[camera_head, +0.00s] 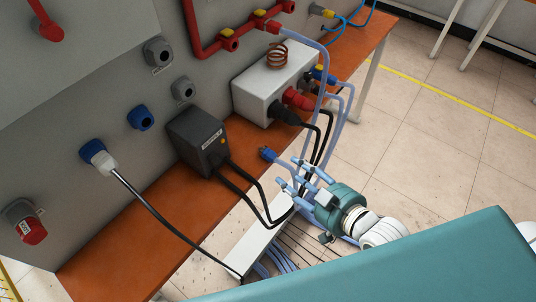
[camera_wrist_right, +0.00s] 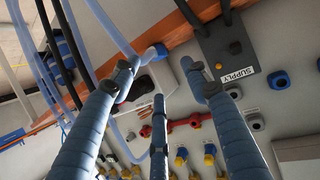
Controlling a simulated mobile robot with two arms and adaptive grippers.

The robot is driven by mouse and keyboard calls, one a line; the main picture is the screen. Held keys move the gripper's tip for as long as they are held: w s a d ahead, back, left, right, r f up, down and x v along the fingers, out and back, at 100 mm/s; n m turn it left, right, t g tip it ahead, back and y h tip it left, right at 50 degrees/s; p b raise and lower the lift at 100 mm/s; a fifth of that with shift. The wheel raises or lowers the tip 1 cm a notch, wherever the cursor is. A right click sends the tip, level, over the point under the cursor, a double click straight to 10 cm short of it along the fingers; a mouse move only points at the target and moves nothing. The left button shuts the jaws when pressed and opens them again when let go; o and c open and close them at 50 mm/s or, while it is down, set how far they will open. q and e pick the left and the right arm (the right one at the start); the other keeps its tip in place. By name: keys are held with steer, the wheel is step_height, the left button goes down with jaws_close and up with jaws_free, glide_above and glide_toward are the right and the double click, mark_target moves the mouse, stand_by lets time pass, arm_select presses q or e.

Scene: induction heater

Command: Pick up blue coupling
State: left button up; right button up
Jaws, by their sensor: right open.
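A blue coupling (camera_head: 267,153) on a light blue hose hangs free in front of the orange bench edge, left of my right gripper. A blue end on a light blue hose, apparently the same coupling (camera_wrist_right: 157,52), shows between and beyond the fingertips in the right wrist view. My right gripper (camera_head: 298,178) is open, its blue-grey fingers spread and pointing toward the bench. It also shows in the right wrist view (camera_wrist_right: 159,82), with nothing between the fingers. Another blue connector (camera_head: 322,75) is at the side of the white heater box. My left gripper is not in view.
The white heater box (camera_head: 255,98) and black supply box (camera_head: 198,140) stand on the orange bench (camera_head: 135,238). Black cables and light blue hoses hang close to my right gripper. A white cable tray (camera_head: 250,240) lies below. Tiled floor (camera_head: 420,150) at right is open.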

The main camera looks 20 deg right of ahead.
mark_target(275, 160)
steer(key=x, duration=0.6)
steer(key=p+x, duration=0.1)
steer(key=x, duration=0.2)
steer(key=shift+w+d+f, duration=0.25)
steer(key=shift+w+f, duration=0.1)
steer(key=shift+f, duration=0.1)
steer(key=shift+s, duration=0.15)
jaws_close()
